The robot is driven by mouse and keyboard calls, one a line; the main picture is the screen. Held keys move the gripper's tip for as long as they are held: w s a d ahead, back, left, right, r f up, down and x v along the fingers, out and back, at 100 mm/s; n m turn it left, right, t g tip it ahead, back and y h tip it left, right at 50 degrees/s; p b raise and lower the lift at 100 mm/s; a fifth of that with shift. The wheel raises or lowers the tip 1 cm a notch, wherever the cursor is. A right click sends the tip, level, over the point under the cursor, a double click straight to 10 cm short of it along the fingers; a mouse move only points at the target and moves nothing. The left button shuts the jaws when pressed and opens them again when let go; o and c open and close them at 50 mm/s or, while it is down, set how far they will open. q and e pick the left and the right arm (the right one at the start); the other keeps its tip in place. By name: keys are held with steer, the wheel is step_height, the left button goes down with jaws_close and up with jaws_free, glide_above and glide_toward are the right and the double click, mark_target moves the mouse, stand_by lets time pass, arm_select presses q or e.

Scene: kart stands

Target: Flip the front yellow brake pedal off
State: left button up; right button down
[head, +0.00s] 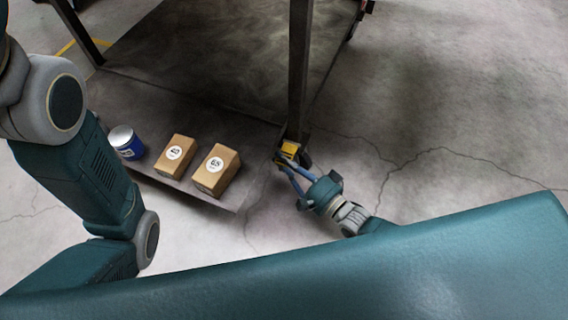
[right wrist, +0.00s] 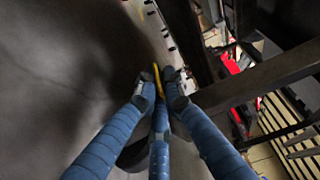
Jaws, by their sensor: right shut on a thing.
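The yellow brake pedal (head: 290,149) sits low at the foot of the dark upright post, at the near right corner of the kart stand (head: 235,206). My right gripper (head: 287,166) reaches it from the lower right, its fingers at the pedal. In the right wrist view the fingertips (right wrist: 160,84) are close together around a thin yellow strip of the pedal (right wrist: 156,76). Most of the pedal is hidden by the fingers there, and its tilt is hard to tell. My left arm stands at the left of the head view; its gripper is out of view.
On the stand's lower deck are a blue can (head: 127,143) and two cardboard boxes, one left (head: 175,156) and one right (head: 216,171). The dark post (head: 299,70) rises right above the pedal. Bare concrete floor (head: 450,120) lies open to the right.

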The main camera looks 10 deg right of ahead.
steer(key=c, duration=1.8)
jaws_free()
steer(key=shift+c, duration=0.2)
steer(key=shift+s+d, duration=0.15)
steer(key=v, duration=1.1)
steer(key=shift+s+d, duration=0.2)
steer(key=shift+s, duration=0.1)
